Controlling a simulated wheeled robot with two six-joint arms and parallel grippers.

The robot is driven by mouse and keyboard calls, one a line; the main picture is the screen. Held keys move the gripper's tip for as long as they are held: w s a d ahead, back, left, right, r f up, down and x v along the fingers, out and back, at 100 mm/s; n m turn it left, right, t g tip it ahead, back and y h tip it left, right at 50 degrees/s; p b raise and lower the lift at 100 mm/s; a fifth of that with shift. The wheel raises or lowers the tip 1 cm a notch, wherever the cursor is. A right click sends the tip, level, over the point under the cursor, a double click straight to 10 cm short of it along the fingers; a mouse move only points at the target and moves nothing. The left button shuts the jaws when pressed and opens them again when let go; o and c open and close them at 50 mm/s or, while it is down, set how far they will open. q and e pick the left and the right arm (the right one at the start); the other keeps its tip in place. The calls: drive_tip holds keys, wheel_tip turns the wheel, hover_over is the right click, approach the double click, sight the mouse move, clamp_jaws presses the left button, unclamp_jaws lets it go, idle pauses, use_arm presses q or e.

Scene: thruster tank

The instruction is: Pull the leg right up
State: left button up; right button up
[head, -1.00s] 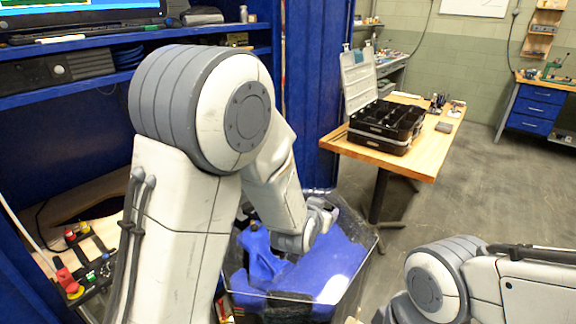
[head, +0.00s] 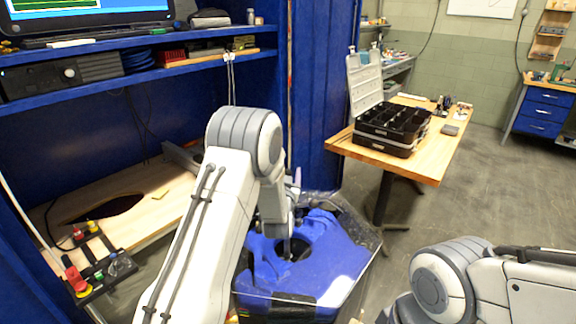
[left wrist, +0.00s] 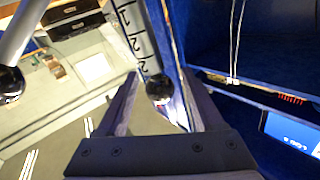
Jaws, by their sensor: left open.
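I cannot make out the leg for certain in either view. In the head view a blue body (head: 325,270) with a dark round opening (head: 293,249) lies in the clear-walled tank (head: 374,243). The end of my left arm is over this body, and the arm hides much of my gripper there. In the left wrist view my left gripper (left wrist: 158,76) is open. A round black knob (left wrist: 158,88) shows between its fingers, and I cannot tell its distance. A grey rod (left wrist: 22,32) with a black ball end (left wrist: 10,86) shows at the left. My right gripper is out of view.
A wooden table (head: 440,165) with an open black case (head: 392,128) stands right of the tank. A blue shelf unit (head: 200,66) rises behind my left arm. A red button panel (head: 82,284) is at lower left.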

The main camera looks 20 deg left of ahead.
use_arm(q)
drive_tip(key=shift+x, duration=1.1)
clamp_jaws()
idle(0.7)
